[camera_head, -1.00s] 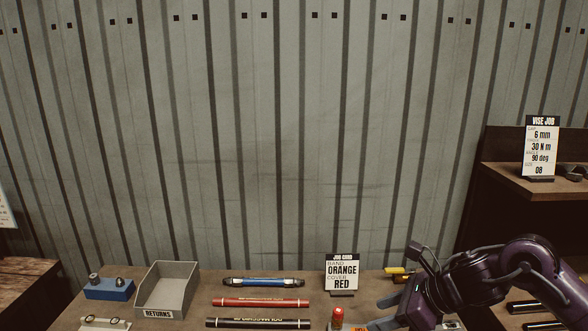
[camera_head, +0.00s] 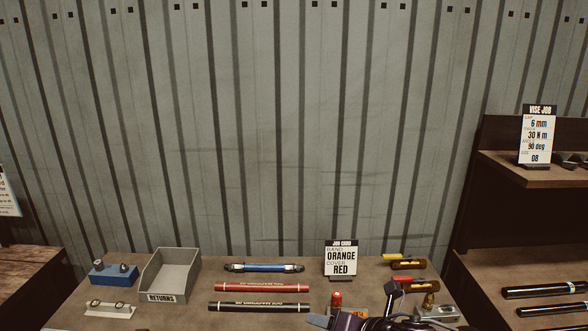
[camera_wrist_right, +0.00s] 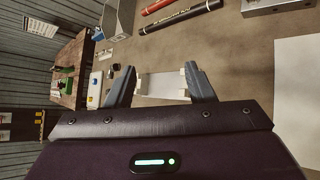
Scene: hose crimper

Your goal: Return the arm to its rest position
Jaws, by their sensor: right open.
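My right gripper (camera_head: 320,321) is low at the bottom edge of the head view, mostly cut off by the frame. In the right wrist view its two grey fingers (camera_wrist_right: 160,85) stand wide apart with nothing held between them. A pale flat piece (camera_wrist_right: 163,86) shows beyond the fingers, apart from them as far as I can tell. My purple right arm (camera_head: 385,323) shows only as a strip at the bottom of the head view. My left gripper is in neither view.
The bench holds a grey RETURNS bin (camera_head: 170,276), a blue block (camera_head: 113,273), a blue hose (camera_head: 264,268), red (camera_head: 262,287) and black (camera_head: 259,307) hoses, and a job card (camera_head: 341,259). Brass valves (camera_head: 408,264) stand right. A shelf (camera_head: 520,170) rises at far right.

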